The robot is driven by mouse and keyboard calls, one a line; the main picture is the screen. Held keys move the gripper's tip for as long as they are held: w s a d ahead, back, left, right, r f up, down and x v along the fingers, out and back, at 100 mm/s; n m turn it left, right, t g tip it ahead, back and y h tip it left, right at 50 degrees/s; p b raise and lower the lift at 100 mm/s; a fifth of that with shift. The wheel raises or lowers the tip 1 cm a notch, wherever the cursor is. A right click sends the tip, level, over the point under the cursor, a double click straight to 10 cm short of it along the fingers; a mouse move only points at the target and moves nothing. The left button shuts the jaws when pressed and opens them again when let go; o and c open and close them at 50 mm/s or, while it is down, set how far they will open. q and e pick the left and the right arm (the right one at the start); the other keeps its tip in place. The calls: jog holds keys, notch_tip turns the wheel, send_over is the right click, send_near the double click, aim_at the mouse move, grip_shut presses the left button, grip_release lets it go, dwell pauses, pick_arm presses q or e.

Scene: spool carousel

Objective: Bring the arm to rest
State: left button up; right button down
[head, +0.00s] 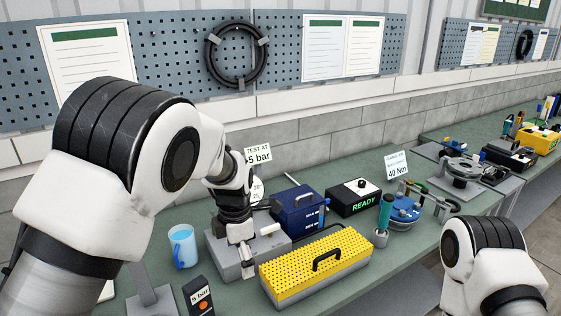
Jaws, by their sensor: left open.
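My left arm comes in from the left and reaches over the green bench (150,262). My left gripper (247,268) points down at a grey block-like fixture (222,262), left of the yellow perforated box (315,262). The jaws are open, and I see nothing held between them. Whether the fingertips touch the fixture cannot be told. Part of my right arm shows at the lower right; its gripper is out of the picture.
A round metal fixture (462,170) stands farther right.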

pick_arm(q)
jog(key=s+a+f+m, duration=0.3)
jog(key=s+f, duration=0.1)
jog(key=f, duration=0.3)
jog(key=s+a+f+m, duration=0.3)
jog(key=s+f+m, duration=0.1)
jog(key=f, duration=0.3)
jog(key=s+a+f+m, duration=0.3)
jog(key=s+f+m, duration=0.1)
jog(key=f, duration=0.3)
jog(key=shift+s+a+f, duration=0.25)
jog(key=shift+f, duration=0.15)
jog(key=s+a+f+m, duration=0.1)
jog(key=s+f+m, duration=0.2)
jog(key=s+m, duration=0.5)
jog(key=s+a+f+m, duration=0.2)
jog(key=s+f+m, duration=0.15)
jog(key=s, duration=0.95)
notch_tip(320, 180, down, 14)
jog(key=w+m+b, duration=0.1)
jog(key=b, duration=1.3)
jog(key=shift+d+r, duration=0.1)
